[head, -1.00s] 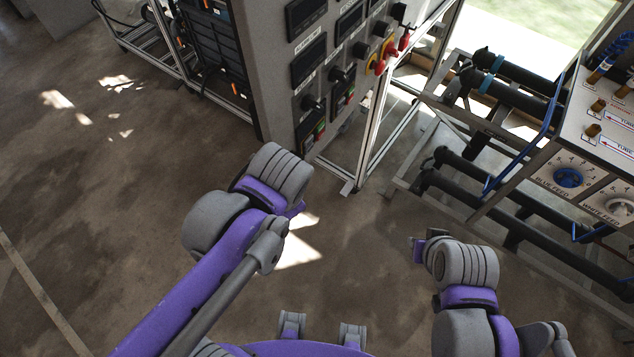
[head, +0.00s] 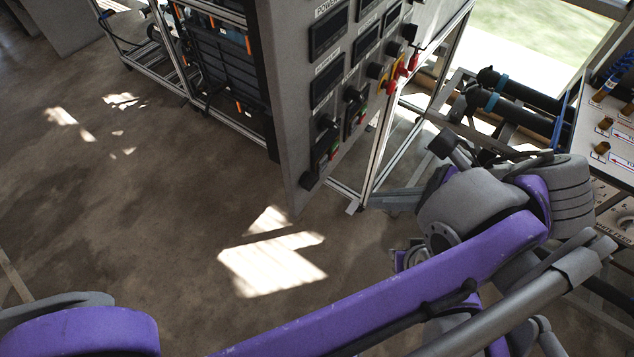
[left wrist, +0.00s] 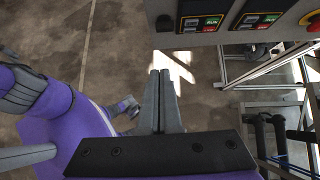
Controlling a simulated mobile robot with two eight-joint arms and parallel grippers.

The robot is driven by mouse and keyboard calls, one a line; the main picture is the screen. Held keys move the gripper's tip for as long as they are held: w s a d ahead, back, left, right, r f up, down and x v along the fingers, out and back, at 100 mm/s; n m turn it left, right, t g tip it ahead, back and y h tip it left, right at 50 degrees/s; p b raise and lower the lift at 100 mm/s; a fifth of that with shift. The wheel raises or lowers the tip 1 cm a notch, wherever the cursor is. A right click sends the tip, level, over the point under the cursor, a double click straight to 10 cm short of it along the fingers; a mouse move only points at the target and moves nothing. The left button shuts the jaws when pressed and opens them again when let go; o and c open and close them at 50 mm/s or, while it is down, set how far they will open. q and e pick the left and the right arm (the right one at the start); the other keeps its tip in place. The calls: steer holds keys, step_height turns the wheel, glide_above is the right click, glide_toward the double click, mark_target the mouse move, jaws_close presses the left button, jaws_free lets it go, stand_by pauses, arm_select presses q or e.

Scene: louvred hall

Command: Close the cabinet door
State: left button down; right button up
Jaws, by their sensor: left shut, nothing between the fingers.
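The cabinet door (head: 290,125) is a tall grey panel with displays, knobs and coloured buttons. In the head view it stands at an angle to the metal frame behind it, apparently open. Its lower edge crosses the top of the left wrist view (left wrist: 225,38). My left gripper (head: 373,202) is just right of the door's lower corner in the head view, partly hidden by my arm. In the left wrist view its fingers (left wrist: 160,74) are together and empty, pointing toward the door's lower edge; I see no clear contact. My right gripper is hidden behind my left arm.
An open metal frame (head: 372,150) stands behind and right of the door. Black pipes on a rack (head: 530,112) and a white control panel (head: 612,150) are at the right. The concrete floor (head: 130,220) on the left is clear, with sunlit patches.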

arm_select(q)
steer(key=w+a+r+x, duration=0.1)
steer(key=r+x, duration=0.1)
steer(key=x, duration=1)
steer(key=shift+a+f+p, duration=0.25)
steer(key=shift+a+p, duration=0.15)
steer(key=shift+a, duration=0.1)
steer(key=shift+w, duration=0.1)
